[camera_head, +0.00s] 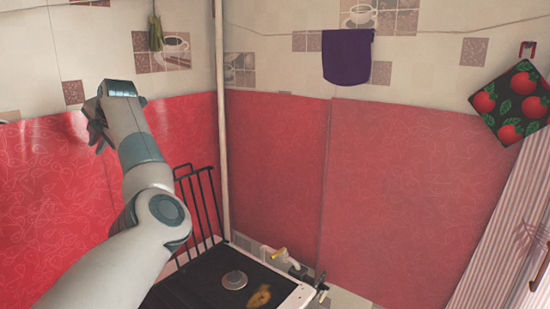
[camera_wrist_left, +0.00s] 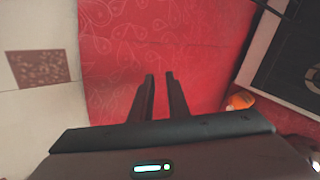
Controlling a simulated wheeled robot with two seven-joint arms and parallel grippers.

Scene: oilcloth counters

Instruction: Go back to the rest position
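My left arm reaches up from the lower left in the head view. My left gripper (camera_head: 95,128) is raised at the far left, in front of the red wall covering (camera_head: 275,175). In the left wrist view the two dark fingers of my left gripper (camera_wrist_left: 160,78) stand apart with a gap between them. Nothing is held between them, and the red covering shows behind. My right gripper is in neither view.
A stove (camera_head: 205,292) with an upright black rack (camera_head: 200,205) stands below and right of my left arm. A purple cloth (camera_head: 347,57) and an apple-patterned potholder (camera_head: 513,102) hang on the wall. An orange object (camera_wrist_left: 240,101) lies beside the stove.

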